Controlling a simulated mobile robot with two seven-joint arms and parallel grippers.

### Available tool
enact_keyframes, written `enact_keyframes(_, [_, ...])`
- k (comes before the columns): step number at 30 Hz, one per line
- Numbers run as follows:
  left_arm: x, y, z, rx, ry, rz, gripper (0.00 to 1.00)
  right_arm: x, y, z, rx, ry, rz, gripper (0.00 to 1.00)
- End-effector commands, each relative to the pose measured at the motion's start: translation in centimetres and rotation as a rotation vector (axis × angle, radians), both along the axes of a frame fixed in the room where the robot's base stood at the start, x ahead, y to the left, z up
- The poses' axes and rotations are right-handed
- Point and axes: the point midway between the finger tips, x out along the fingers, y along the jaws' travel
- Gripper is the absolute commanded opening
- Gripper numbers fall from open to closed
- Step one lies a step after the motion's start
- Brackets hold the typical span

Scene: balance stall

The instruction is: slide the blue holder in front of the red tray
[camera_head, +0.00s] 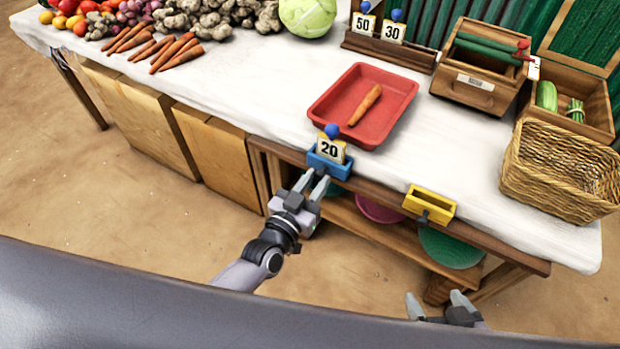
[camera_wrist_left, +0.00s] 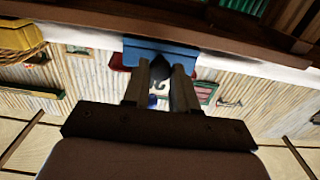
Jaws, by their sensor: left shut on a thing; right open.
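The blue holder (camera_head: 342,172) sits on the wooden front rail of the stall, with a "20" card (camera_head: 330,150) and a blue knob standing in it. It lies just below the front side of the red tray (camera_head: 397,112), which holds one carrot. My left gripper (camera_head: 313,187) reaches in from below and is shut on the holder's front side; the exact grip spot is hard to see. In the left wrist view the blue holder (camera_wrist_left: 165,50) is at the fingertips. My right gripper (camera_head: 442,306) is open and empty at the bottom, away from the rail.
A yellow holder (camera_head: 430,205), empty, sits further right on the rail (camera_head: 375,196). Between the two holders the rail is clear. A wicker basket (camera_head: 560,175) stands at the right. Cards "50" and "30" stand in a wooden rack (camera_head: 388,50) behind the tray. Vegetables lie at the back left.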

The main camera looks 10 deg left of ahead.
Motion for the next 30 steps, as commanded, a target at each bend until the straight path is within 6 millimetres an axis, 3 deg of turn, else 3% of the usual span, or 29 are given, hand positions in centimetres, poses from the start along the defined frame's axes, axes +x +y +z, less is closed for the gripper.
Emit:
enact_keyframes(17, [-0.2, -0.35, -0.1, 0.001, 0.002, -0.001, 0.0, 0.14, 0.39, 0.18, 0.01, -0.004, -0.002, 0.87])
enact_keyframes(18, [-0.2, -0.35, -0.1, 0.001, 0.002, -0.001, 0.37, 0.14, 0.39, 0.18, 0.01, -0.004, -0.002, 0.87])
enact_keyframes(20, [-0.19, -0.35, -0.1, 0.001, 0.002, -0.001, 0.53, 0.14, 0.4, 0.18, 0.01, -0.004, -0.002, 0.87])
enact_keyframes(30, [-0.39, -0.21, -0.05, 0.0, 0.001, 0.0, 0.53, 0.12, 0.28, 0.21, 0.004, -0.003, 0.003, 0.87])
